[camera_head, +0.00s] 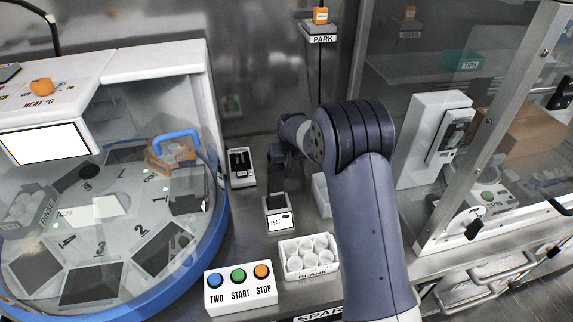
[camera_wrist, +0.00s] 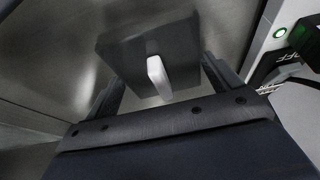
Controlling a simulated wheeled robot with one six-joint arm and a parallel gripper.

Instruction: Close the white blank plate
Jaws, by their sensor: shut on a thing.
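A white tray labelled BLANK (camera_head: 309,258) with several round white cups stands on the steel bench at front centre. My gripper (camera_head: 285,160) is at the back of the bench, over that part, partly hidden by my arm. In the wrist view my gripper (camera_wrist: 160,76) has its fingers on both sides of a dark square piece (camera_wrist: 178,42) with a white bar (camera_wrist: 158,77), and is shut on it. I cannot tell which thing is the white blank plate.
A button box (camera_head: 240,288) marked TWO, START, STOP stands at the front. A round blue-rimmed carousel machine (camera_head: 215,215) is on the left. A small black-and-white device (camera_head: 241,167) stands behind. A glass-fronted cabinet (camera_head: 480,130) is on the right.

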